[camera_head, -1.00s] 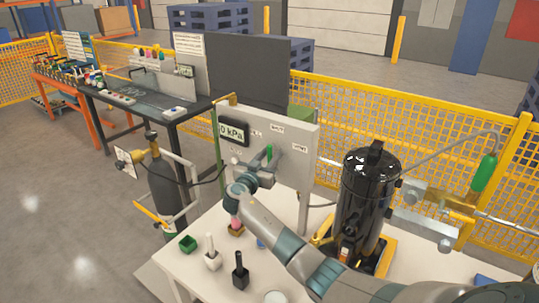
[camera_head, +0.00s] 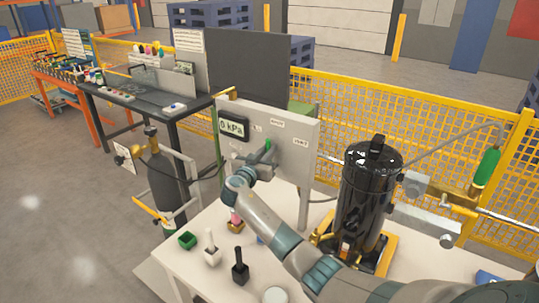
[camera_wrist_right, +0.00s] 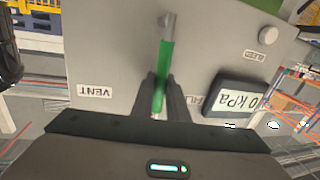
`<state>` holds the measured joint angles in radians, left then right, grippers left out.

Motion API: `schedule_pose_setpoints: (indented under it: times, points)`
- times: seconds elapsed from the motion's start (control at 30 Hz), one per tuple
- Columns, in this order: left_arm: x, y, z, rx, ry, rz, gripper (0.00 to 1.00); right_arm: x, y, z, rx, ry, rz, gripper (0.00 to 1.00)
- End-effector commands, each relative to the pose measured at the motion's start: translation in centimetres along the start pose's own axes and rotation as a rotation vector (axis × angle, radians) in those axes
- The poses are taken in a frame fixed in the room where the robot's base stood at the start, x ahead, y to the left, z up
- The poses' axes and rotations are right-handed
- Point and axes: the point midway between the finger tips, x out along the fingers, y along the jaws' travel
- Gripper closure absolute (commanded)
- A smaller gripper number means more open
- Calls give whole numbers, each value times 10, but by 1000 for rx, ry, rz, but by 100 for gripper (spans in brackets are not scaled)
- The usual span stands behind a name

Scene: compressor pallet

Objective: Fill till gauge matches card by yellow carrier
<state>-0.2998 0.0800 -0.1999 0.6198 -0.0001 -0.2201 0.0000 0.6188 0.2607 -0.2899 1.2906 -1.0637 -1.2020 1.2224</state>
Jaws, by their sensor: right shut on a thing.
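My right gripper (camera_head: 265,158) is at the grey panel (camera_head: 298,160), shut on a green-handled lever (camera_head: 268,145). In the right wrist view the lever (camera_wrist_right: 164,75) stands between the two fingertips (camera_wrist_right: 160,100), its metal end pointing up in the picture. The gauge (camera_head: 233,127) on the panel's upper left reads 0 kPa; it also shows upside down in the right wrist view (camera_wrist_right: 237,101). A black tank (camera_head: 368,195) stands upright on a yellow carrier (camera_head: 385,255). I cannot make out a card beside the carrier. My left gripper is not in view.
Small holders stand on the white table (camera_head: 210,275): a green box (camera_head: 187,240), a white one (camera_head: 212,253) and a black one (camera_head: 240,268). A gas cylinder (camera_head: 165,185) stands left of the panel. A yellow fence (camera_head: 440,130) runs behind.

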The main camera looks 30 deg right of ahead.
Motion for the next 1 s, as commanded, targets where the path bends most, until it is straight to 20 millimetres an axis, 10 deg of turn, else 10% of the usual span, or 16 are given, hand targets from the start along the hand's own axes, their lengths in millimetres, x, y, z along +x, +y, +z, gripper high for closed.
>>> schedule_pose_setpoints:
  times: [1.0]
  points:
    - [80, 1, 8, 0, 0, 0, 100, 11, -56, 23, -708, -142, -1, 100]
